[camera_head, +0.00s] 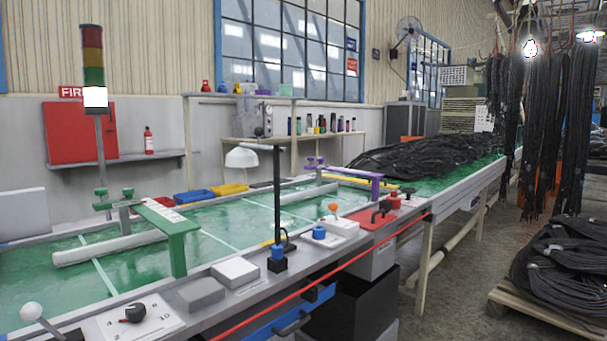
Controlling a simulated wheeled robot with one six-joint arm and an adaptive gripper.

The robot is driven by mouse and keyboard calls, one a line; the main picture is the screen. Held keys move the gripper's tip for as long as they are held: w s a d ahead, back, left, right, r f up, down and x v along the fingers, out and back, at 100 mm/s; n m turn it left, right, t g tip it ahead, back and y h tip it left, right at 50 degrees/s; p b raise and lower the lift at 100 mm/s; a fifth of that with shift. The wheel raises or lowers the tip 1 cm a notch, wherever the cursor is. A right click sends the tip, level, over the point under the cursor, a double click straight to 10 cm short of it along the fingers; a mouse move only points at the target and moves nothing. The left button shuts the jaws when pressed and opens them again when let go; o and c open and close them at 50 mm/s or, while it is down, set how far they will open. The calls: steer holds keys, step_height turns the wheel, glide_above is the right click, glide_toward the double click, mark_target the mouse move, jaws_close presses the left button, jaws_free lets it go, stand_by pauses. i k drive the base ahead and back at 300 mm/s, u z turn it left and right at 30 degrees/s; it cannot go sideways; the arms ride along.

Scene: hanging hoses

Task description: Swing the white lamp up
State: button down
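The white lamp (242,157) has a dome shade that hangs at the left end of a thin, nearly level arm. The arm meets the top of a black upright post (277,200), which stands on a small black base with a blue collar at the front edge of the green-topped table. The shade is above the table surface and touches nothing below it. My gripper is not in view, so I cannot see where it is relative to the lamp.
A green bracket (178,240) rises left of the lamp.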

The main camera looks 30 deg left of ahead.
mark_target(242, 157)
steer(key=z, duration=0.2)
steer(key=i, duration=1.85)
steer(key=u, duration=1.2)
steer(key=i, duration=0.9)
steer(key=u, duration=0.95)
